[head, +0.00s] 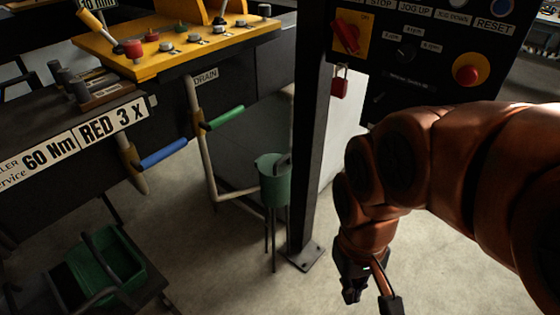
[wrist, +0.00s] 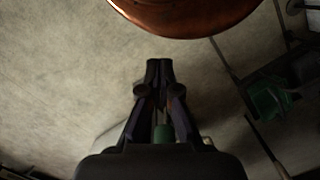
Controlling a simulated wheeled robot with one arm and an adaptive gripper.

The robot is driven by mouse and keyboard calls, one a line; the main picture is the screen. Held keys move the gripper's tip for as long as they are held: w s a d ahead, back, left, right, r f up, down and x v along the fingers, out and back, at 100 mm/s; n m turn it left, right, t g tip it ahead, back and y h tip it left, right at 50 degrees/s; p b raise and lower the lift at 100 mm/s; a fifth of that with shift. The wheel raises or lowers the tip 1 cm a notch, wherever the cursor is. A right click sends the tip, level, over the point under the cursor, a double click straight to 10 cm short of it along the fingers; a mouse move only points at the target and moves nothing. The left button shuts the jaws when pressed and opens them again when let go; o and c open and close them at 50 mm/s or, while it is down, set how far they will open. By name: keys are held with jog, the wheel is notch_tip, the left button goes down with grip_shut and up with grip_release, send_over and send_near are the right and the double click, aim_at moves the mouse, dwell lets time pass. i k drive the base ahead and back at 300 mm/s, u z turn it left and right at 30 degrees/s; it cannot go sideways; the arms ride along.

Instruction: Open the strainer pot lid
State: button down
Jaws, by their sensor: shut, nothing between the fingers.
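The strainer pot (head: 273,190) is a small green cylinder on thin dark legs, left of the black post in the head view. A green top (head: 266,158) with a dark piece at its right side shows on it. I cannot tell clearly how the lid sits. My gripper (head: 350,297) points down at the lower right of the post, apart from the pot. In the wrist view my gripper (wrist: 160,63) has its fingertips together with nothing between them. A small green patch (wrist: 163,133) shows between the finger links; I cannot tell what it is.
The black post (head: 306,130) stands between pot and gripper. A pale pipe (head: 204,150) with a green-handled valve (head: 222,118) runs toward the pot. A blue handle (head: 163,153) and a green bin (head: 103,265) are left. A control panel (head: 430,50) stands behind my arm.

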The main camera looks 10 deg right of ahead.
aim_at(275, 160)
jog(key=u, duration=0.05)
jog(key=k, duration=0.2)
jog(key=u, duration=0.75)
jog(key=i, duration=1.15)
jog(key=z, duration=0.15)
